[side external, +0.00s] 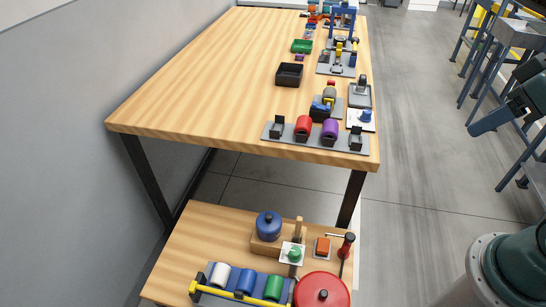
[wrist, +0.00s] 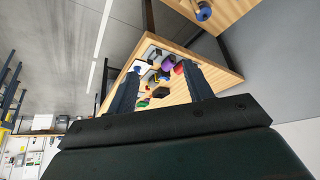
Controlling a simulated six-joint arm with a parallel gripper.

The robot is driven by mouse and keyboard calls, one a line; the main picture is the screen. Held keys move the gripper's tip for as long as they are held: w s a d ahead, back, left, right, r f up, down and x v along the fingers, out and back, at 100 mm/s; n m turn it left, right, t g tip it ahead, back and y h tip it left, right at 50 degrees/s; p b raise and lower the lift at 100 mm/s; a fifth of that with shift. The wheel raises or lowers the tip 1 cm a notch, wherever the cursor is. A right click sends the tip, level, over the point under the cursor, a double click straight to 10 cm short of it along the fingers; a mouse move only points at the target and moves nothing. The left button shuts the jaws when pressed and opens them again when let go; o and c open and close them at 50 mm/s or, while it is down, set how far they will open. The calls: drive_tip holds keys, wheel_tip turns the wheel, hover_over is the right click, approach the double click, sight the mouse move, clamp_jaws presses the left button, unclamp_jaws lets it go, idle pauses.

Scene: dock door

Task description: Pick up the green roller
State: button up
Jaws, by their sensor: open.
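The green roller (side external: 274,288) lies in a blue rack (side external: 232,279) on the low wooden table in the side external view, at the right end of a row with a blue roller (side external: 246,280) and a white roller (side external: 220,273). A yellow bar (side external: 236,295) runs along the front of the rack. My gripper (side external: 484,122) is at the right edge, high above the floor and far from the roller. In the wrist view my gripper (wrist: 158,88) is open, with nothing between its fingers. I cannot make out the green roller there.
Near it are a red round lid (side external: 322,292), a blue pot (side external: 268,226), a green knob (side external: 295,254) and a red-handled lever (side external: 346,246). The tall table (side external: 190,85) stands behind, with red (side external: 303,125) and purple (side external: 330,130) rollers. Open floor (side external: 418,170) lies between tables and gripper.

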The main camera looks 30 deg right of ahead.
drive_tip(key=shift+w, duration=0.1)
drive_tip(key=w+a+f+m+g+y, duration=0.1)
drive_tip(key=w+a+f+m+g, duration=0.1)
drive_tip(key=w+a+f, duration=0.45)
drive_tip(key=w+a+f+m+g+y, duration=0.15)
drive_tip(key=w+a+f, duration=0.25)
drive_tip(key=w+a, duration=0.5)
drive_tip(key=m+g, duration=0.4)
drive_tip(key=m, duration=0.2)
approach(274, 284)
drive_tip(key=shift+n, duration=0.25)
drive_tip(key=shift+x, duration=2.55)
drive_tip(key=shift+w, duration=0.15)
drive_tip(key=shift+x, duration=2.6)
